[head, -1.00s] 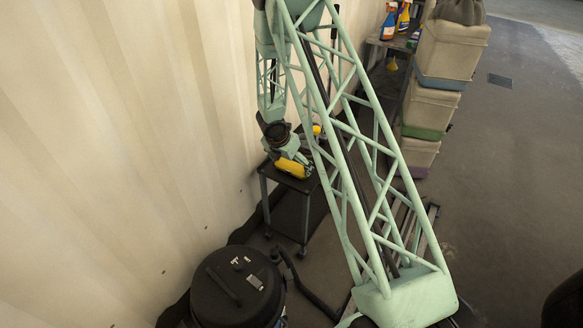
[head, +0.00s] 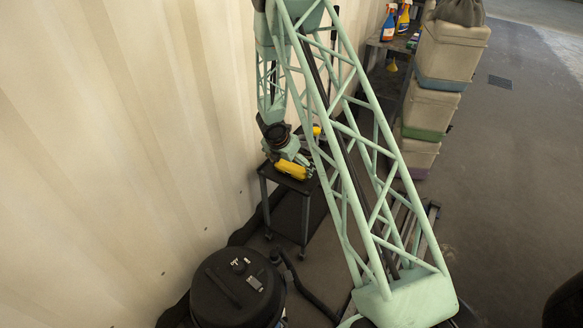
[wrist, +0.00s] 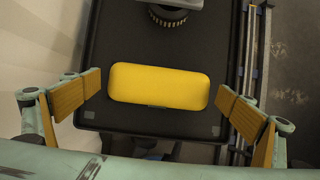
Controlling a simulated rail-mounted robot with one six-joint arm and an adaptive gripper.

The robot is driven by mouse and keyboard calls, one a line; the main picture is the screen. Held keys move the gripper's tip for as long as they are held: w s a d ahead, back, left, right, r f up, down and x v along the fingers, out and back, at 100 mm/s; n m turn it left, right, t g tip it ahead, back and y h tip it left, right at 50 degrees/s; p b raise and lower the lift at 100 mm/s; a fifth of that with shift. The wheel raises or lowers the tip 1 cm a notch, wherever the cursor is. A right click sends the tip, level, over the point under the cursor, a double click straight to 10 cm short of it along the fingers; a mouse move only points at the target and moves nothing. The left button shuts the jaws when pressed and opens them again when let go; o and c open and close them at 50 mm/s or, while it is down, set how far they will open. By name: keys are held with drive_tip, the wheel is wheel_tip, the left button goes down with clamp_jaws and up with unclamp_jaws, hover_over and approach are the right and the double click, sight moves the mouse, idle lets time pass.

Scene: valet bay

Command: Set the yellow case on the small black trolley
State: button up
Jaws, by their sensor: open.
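The yellow case (wrist: 158,86) lies flat on the top of the small black trolley (wrist: 122,30), near one edge, in the wrist view. In the head view the case (head: 293,171) shows at the near end of the trolley (head: 283,180), just under my gripper. My gripper (wrist: 160,98) is open, with one finger pad beyond each end of the case. Gaps show between the pads and the case ends, so it does not grip the case. In the head view my arm hides part of the trolley.
A dark brush-like item (wrist: 167,15) stands on the trolley beyond the case. A black drum-shaped vacuum (head: 237,290) with a hose is on the floor near the trolley. Stacked bins (head: 432,98) and a shelf with spray bottles (head: 403,18) stand behind. The pale wall (head: 130,130) is close on the left.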

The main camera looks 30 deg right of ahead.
drive_tip(key=shift+r, duration=0.2)
drive_tip(key=p+v, duration=0.3)
drive_tip(key=v, duration=0.9)
idle(0.6)
